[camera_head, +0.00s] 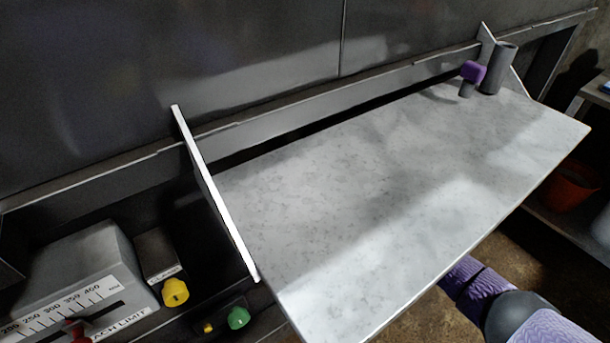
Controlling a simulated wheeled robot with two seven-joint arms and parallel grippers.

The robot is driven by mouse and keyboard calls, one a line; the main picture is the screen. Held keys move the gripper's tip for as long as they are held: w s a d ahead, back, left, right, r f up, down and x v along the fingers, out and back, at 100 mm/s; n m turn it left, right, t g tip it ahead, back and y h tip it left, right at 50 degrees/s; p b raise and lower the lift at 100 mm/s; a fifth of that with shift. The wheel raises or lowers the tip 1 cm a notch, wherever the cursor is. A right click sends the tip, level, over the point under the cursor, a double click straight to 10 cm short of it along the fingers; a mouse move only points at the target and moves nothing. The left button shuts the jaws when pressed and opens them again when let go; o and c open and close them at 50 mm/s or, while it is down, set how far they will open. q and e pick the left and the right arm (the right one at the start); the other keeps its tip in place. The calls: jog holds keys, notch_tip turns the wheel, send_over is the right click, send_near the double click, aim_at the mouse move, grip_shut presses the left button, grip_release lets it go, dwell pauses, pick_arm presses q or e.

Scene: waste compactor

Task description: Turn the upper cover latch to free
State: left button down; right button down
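No part in view is marked as the upper cover latch, so I cannot tell which one it is. A purple knob-like piece (473,71) on a short grey stem stands at the far right end of the pale tilted panel (390,190), beside a dark grey cylinder (498,68). A yellow knob (174,292) sits at the lower left below a small box with a partly readable label. A dark grey cover-like wall (240,60) spans the back.
A grey box with a printed scale and a red pointer (75,328) stands at the lower left. A green knob (238,317) is near the panel's left edge. An upright plate (212,190) borders the panel. An orange-red bucket (568,187) stands at the right. The panel top is mostly clear.

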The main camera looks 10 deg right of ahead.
jog(key=shift+f, duration=0.1)
dwell(0.4)
jog(key=shift+c, duration=0.8)
grip_release()
pick_arm(q)
jog(key=shift+w+d+r+p, duration=0.25)
jog(key=shift+w+r+p, duration=0.05)
jog(key=shift+r+p, duration=0.2)
jog(key=shift+w+d+r+p, duration=0.25)
jog(key=shift+r+p, duration=0.2)
jog(key=shift+p, duration=0.05)
pick_arm(e)
jog(key=v, duration=1)
pick_arm(q)
jog(key=shift+w, duration=0.1)
